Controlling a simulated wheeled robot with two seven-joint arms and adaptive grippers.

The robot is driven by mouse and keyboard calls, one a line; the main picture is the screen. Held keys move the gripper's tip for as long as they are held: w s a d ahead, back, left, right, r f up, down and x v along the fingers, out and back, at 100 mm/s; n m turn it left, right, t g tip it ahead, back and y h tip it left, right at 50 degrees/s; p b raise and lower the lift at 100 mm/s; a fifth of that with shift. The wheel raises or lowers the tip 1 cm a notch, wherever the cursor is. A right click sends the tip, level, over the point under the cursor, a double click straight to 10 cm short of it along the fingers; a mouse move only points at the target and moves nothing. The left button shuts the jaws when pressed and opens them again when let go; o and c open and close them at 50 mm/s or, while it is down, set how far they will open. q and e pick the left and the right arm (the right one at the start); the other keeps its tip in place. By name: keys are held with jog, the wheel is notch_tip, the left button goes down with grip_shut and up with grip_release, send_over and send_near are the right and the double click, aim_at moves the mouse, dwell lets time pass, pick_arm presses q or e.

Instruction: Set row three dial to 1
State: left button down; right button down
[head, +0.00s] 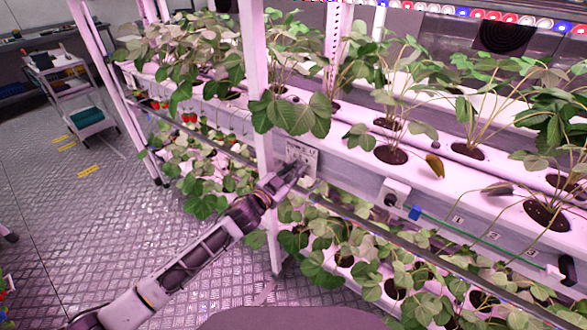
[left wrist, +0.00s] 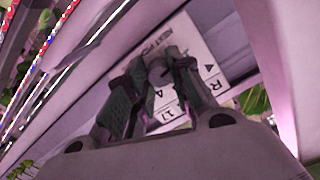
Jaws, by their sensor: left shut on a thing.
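A white dial plate (head: 302,156) is mounted on the front of the berry rack's upper channel, just right of a white upright. In the left wrist view the plate (left wrist: 198,55) carries printed lettering, small triangles and an R. My left gripper (head: 294,172) is at the plate, and in the left wrist view its fingers (left wrist: 160,82) are closed around a small grey dial knob (left wrist: 157,68). The fingers cover much of the knob, so I cannot tell which mark it points to. My right gripper is not in view.
Strawberry plants (head: 290,112) overhang the plate. A white box with a dark knob (head: 395,193) and a blue slider (head: 415,212) on a green line sit to the right. A rail (head: 345,210) runs below.

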pick_arm(q)
jog(key=shift+m+p, duration=0.7)
jog(key=shift+m, duration=0.9)
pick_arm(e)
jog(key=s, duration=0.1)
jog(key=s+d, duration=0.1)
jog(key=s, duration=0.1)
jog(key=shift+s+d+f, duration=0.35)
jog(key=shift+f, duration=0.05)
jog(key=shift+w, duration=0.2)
pick_arm(q)
jog(key=c, duration=1.2)
grip_release()
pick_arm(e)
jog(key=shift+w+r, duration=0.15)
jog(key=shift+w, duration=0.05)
pick_arm(q)
jog(key=shift+s, duration=0.1)
jog(key=shift+s+a+f, duration=0.1)
jog(key=shift+s+a, duration=0.2)
jog(key=shift+s, duration=0.05)
jog(key=v, duration=1.1)
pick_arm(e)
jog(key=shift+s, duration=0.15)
